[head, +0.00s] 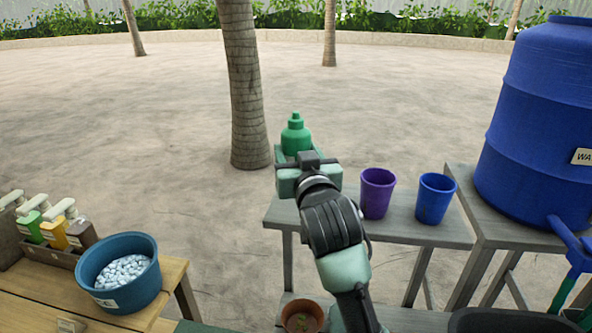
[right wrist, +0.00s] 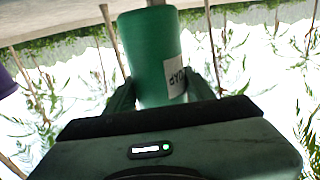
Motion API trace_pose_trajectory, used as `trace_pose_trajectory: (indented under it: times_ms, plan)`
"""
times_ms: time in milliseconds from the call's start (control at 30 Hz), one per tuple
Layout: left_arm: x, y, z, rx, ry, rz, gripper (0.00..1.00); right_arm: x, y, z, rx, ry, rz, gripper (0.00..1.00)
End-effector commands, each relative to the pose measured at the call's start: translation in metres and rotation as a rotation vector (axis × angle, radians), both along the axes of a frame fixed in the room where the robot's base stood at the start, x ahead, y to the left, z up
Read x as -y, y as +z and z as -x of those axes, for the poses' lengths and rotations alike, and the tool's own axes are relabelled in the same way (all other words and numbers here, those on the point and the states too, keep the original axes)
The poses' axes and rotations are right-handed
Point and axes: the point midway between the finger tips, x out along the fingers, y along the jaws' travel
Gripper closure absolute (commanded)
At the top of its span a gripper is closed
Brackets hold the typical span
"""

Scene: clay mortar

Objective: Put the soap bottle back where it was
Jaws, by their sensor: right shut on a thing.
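The green soap bottle (head: 295,136) stands out just beyond my right gripper (head: 296,153), near the left end of the grey bench. In the right wrist view the bottle (right wrist: 150,50) sits between the two fingers, with part of a white label reading SOAP at its right side. My right gripper is shut on the bottle. The bottle's lower part is hidden by the gripper in the head view, so I cannot tell whether it touches the bench. My left gripper is not in view.
A purple cup (head: 377,193) and a blue cup (head: 436,198) stand on the grey bench (head: 402,228). A large blue water barrel (head: 540,120) is at the right. A blue basin (head: 120,272) and several dispensers (head: 55,230) are on the wooden table at left. A brown pot (head: 301,316) is low in front.

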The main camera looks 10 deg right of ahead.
Motion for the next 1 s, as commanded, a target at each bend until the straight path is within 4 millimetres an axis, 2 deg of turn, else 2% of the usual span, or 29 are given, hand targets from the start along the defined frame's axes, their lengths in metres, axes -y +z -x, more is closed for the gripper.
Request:
trace_pose_trajectory:
  times_ms: [167, 400, 800, 833, 900, 1000]
  plan:
    - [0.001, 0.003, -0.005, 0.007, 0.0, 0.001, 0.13, 0.0, -0.013, 0.0, 0.002, 0.0, 0.001, 1.0]
    - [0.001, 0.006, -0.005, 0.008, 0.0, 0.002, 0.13, 0.0, -0.045, 0.0, 0.001, 0.001, 0.001, 1.0]
    - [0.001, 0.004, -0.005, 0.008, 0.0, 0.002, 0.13, 0.0, -0.05, 0.0, 0.004, 0.001, 0.0, 1.0]
    - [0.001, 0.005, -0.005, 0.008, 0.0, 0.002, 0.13, 0.0, -0.051, 0.0, 0.001, 0.0, 0.0, 0.41]
    - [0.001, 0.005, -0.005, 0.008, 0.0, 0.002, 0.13, 0.0, -0.051, 0.0, 0.001, 0.0, 0.001, 0.25]
    - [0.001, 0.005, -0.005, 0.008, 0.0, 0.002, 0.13, 0.0, -0.051, 0.0, 0.001, 0.0, 0.001, 0.25]
